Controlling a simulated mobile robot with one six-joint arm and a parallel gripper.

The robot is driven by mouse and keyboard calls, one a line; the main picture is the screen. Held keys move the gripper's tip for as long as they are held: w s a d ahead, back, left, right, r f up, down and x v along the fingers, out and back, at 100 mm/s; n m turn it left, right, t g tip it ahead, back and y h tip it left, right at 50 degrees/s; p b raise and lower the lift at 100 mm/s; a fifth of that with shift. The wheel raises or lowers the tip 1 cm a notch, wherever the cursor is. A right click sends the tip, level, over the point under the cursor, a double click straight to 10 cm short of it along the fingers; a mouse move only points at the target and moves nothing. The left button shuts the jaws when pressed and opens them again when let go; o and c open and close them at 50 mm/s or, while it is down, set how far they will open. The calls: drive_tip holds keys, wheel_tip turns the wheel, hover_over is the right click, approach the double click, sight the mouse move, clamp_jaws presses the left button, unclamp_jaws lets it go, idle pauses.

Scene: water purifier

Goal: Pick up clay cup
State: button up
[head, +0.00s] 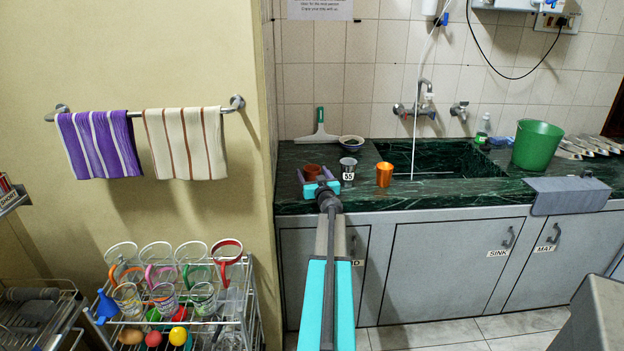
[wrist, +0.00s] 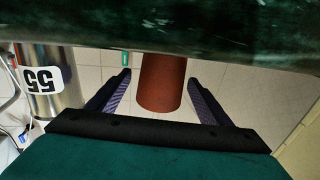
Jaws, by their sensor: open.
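The clay cup (head: 312,171) is small and reddish brown. It stands on the dark green marble counter, left of the sink. My gripper (head: 315,178) is at the cup, with its arm reaching in from the front. In the wrist view, which looks upside down, the clay cup (wrist: 163,84) sits between the two dark, ridged fingers of my gripper (wrist: 160,82). The jaws are open, with a visible gap on each side of the cup. In the head view, my gripper hides the cup's lower part.
A steel cup marked 55 (head: 348,171) stands close to the right of my gripper and also shows in the wrist view (wrist: 48,82). An orange metal cup (head: 384,174) is further right.

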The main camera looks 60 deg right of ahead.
sight(313, 168)
drive_tip(key=shift+c, duration=0.2)
idle(0.4)
drive_tip(key=c, duration=1.2)
drive_tip(key=shift+c, duration=0.2)
drive_tip(key=shift+r, duration=0.1)
drive_tip(key=shift+r+p, duration=0.35)
drive_tip(key=shift+r, duration=0.5)
wheel_tip(313, 168, up, 2)
drive_tip(key=shift+r+p, duration=0.2)
drive_tip(key=shift+p, duration=0.25)
drive_tip(key=s+d+v, duration=0.1)
drive_tip(key=v, duration=1.4)
drive_tip(key=shift+s+r+p, duration=0.3)
drive_tip(key=shift+s+r, duration=0.1)
drive_tip(key=shift+a, duration=0.1)
